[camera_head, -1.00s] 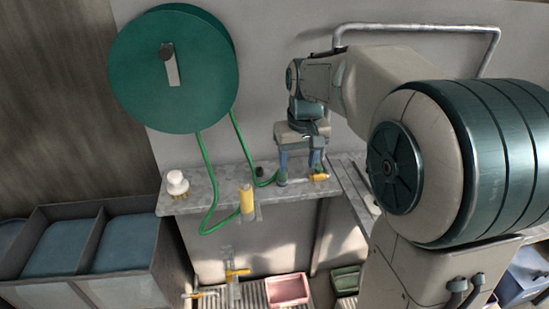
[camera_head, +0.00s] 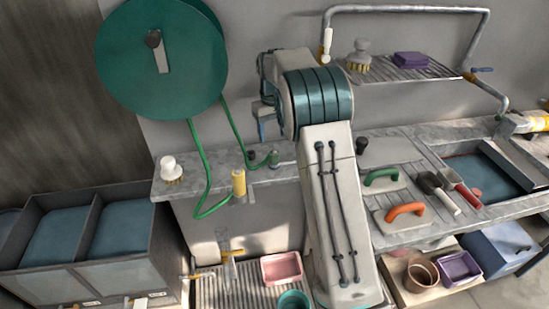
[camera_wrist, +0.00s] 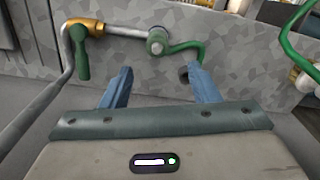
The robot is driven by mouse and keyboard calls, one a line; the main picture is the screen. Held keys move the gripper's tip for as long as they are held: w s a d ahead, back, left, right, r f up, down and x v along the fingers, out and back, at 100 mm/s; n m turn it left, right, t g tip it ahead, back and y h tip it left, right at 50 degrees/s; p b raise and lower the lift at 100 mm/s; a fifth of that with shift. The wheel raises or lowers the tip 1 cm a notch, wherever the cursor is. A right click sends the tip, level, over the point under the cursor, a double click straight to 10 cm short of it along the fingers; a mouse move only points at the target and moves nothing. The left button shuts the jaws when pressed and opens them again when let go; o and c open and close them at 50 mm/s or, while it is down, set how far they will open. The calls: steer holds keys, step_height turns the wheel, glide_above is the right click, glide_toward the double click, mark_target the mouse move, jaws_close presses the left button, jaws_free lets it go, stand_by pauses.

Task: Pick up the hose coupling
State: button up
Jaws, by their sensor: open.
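The hose coupling is not clear to me. A short green hose (camera_wrist: 185,46) runs from a round grey fitting (camera_wrist: 157,42) to a dark end piece (camera_wrist: 185,72) on the mottled shelf. Either could be the coupling. In the wrist view the dark end piece appears between the fingertips, nearer the right one; contact cannot be told. My arm hides most of the gripper in the head view.
A brass elbow with a green handle (camera_wrist: 82,45) joins a metal pipe near the grey fitting. The green reel (camera_head: 160,60) hangs above, its hose looping to a yellow fitting (camera_head: 239,183). A white brush (camera_head: 171,170) stands on the left of the shelf (camera_head: 205,183).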

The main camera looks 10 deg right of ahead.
mark_target(274, 150)
step_height(274, 150, down, 3)
steer(key=shift+f, duration=0.2)
steer(key=shift+s+d+f+p, duration=0.1)
steer(key=shift+f+p, duration=0.25)
steer(key=shift+f, duration=1)
steer(key=shift+s+d+f+p, duration=0.1)
steer(key=shift+f+p, duration=0.25)
steer(key=shift+f, duration=1)
steer(key=c, duration=1.1)
